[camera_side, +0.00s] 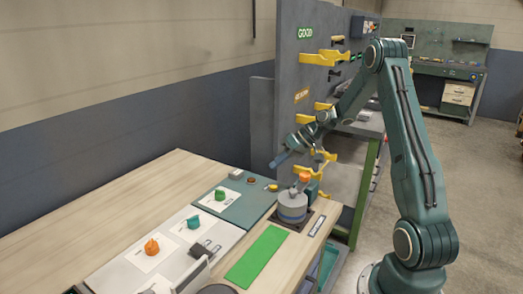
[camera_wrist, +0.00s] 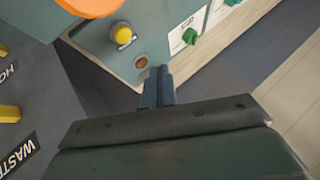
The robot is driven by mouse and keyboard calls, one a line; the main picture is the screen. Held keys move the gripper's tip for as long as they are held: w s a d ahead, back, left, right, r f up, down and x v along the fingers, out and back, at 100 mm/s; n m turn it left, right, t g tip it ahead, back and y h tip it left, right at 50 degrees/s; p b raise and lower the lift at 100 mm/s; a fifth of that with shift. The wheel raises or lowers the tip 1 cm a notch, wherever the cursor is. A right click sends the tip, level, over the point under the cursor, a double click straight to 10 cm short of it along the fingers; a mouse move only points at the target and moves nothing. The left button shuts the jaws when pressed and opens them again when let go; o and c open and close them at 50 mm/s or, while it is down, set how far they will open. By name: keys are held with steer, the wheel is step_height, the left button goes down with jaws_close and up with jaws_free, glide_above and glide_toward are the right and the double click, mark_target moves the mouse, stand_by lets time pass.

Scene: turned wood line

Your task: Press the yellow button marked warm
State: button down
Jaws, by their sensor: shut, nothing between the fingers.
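The yellow button (camera_wrist: 122,34) shows in the upper part of the wrist view, on a teal panel (camera_wrist: 150,20). In the side view the yellow button (camera_side: 272,187) is small, near the panel's (camera_side: 240,205) right edge. I cannot read a "warm" marking in either view. My gripper (camera_side: 274,164) is shut and empty, held above the far edge of the panel. In the wrist view my shut gripper (camera_wrist: 158,72) points toward the panel, beside a brown round part (camera_wrist: 141,62) and apart from the yellow button.
Green knobs (camera_side: 220,194) (camera_side: 194,221) and an orange knob (camera_side: 151,246) sit on white cards. A green mat (camera_side: 257,257) lies in front. A grey board (camera_side: 310,75) with yellow brackets rises behind.

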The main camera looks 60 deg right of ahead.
mark_target(277, 187)
steer(key=shift+f, duration=2.6)
steer(key=shift+f, duration=0.8)
stand_by(1.3)
steer(key=shift+r, duration=0.85)
steer(key=shift+r, duration=2.5)
steer(key=shift+a+r, duration=0.1)
